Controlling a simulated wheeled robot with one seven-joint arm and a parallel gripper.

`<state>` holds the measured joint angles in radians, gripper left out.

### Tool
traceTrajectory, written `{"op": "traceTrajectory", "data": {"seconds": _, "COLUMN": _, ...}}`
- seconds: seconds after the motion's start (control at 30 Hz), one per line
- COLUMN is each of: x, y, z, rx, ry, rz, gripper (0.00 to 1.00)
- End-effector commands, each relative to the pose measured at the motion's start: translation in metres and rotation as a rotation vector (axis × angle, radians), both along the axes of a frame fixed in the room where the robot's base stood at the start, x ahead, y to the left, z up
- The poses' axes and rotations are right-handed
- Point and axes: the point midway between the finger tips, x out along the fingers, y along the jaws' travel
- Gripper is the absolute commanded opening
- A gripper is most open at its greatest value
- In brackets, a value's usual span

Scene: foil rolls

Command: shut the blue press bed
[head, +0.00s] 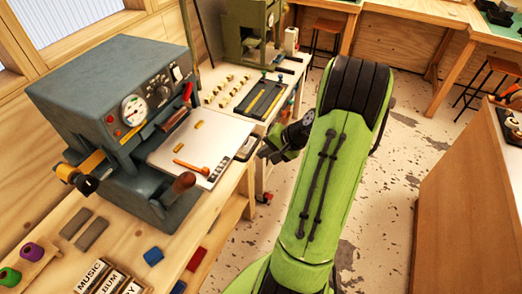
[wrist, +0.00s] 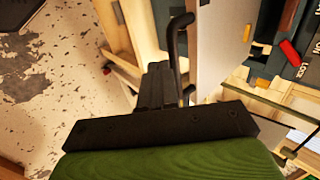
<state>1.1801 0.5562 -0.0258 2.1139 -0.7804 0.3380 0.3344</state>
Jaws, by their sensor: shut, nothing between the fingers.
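The blue-grey press (head: 115,95) stands on the wooden bench at the left of the head view. Its pale bed (head: 165,152) sticks out of the press toward my arm, so it is open. A dark handle (head: 247,147) is at the bed's outer end; in the wrist view it shows as a bent black bar (wrist: 180,45) beside the pale bed (wrist: 212,50). My gripper (head: 266,152) is just outside the bed's outer end. In the wrist view the gripper (wrist: 157,85) is shut and empty, close to the handle; I cannot tell whether they touch.
A second bench with a green press (head: 245,30) is behind. The floor (head: 400,180) to the right is clear.

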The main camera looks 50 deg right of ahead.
Motion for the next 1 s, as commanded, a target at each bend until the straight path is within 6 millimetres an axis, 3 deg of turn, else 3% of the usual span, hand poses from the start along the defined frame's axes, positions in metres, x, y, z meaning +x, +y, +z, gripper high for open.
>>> {"op": "traceTrajectory", "data": {"seconds": 0.63, "x": 0.022, "y": 0.009, "z": -0.002, "rx": 0.001, "ry": 0.0, "rz": 0.002, "gripper": 0.0}}
{"op": "traceTrajectory", "data": {"seconds": 0.77, "x": 0.044, "y": 0.017, "z": -0.001, "rx": -0.001, "ry": 0.0, "rz": 0.006, "gripper": 0.0}}
{"op": "traceTrajectory", "data": {"seconds": 1.0, "x": 0.108, "y": 0.041, "z": -0.001, "rx": 0.0, "ry": -0.001, "rz": 0.008, "gripper": 0.0}}
